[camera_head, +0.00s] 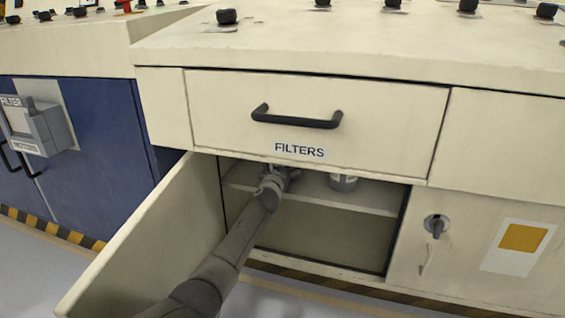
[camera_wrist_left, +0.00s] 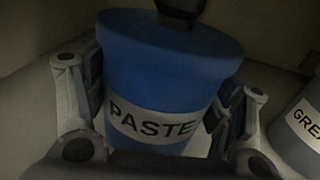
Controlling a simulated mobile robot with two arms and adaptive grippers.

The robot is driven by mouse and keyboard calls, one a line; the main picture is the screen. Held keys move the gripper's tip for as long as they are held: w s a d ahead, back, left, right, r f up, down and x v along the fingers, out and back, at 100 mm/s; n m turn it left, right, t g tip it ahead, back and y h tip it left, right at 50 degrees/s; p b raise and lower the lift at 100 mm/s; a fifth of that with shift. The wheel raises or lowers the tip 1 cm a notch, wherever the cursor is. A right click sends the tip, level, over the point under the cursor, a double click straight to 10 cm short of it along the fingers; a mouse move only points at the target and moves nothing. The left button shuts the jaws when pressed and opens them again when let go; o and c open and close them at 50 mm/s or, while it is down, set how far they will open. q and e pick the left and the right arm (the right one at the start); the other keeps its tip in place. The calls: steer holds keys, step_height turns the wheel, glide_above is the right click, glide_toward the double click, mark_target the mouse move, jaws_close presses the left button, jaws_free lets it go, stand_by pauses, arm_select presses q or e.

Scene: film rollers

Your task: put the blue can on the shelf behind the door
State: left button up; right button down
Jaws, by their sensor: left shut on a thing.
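The blue can (camera_wrist_left: 160,75) with a white PASTE label fills the middle of the left wrist view. My left gripper (camera_head: 280,177) is shut on it, one finger on each side, and reaches into the open cabinet under the FILTERS drawer. The gripper also shows in the left wrist view (camera_wrist_left: 160,100). In the head view the can is hidden by my gripper and the cabinet's top edge. The shelf (camera_head: 375,199) crosses the cabinet. I cannot tell whether the can touches it. The door (camera_head: 150,245) stands open at the left. My right gripper is out of view.
A grey can (camera_head: 343,183) stands on the shelf to the right of my gripper. It is partly visible in the left wrist view (camera_wrist_left: 303,140). The drawer (camera_head: 380,110) above is closed. The space below the shelf looks empty.

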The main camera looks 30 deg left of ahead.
arm_select(q)
steer(key=o, duration=1.2)
steer(key=shift+c, duration=0.2)
steer(key=shift+f, duration=0.1)
